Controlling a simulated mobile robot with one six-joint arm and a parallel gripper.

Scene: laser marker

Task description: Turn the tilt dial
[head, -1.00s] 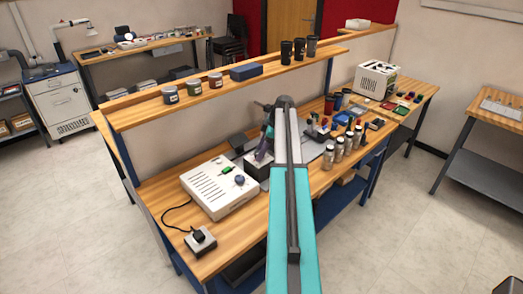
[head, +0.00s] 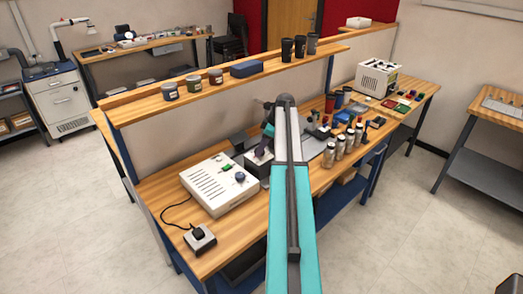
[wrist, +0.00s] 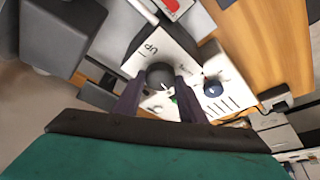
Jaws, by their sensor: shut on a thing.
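The tilt dial (wrist: 160,75) is a dark round knob with a white mark, on a pale panel (wrist: 158,42) lettered "UP" in the wrist view. My gripper (wrist: 160,84) has one dark finger on each side of the dial and is shut on it. In the head view my gripper (head: 262,151) is at the small dark-and-white unit (head: 253,168) on the bench, and my arm hides part of this unit. The dial itself cannot be made out there.
A white vented box (head: 215,190) with a blue knob (head: 239,177) and a green switch stands just left of my gripper. Bottles (head: 340,148) and cups crowd the bench to the right. A shelf (head: 140,104) with jars runs above and behind.

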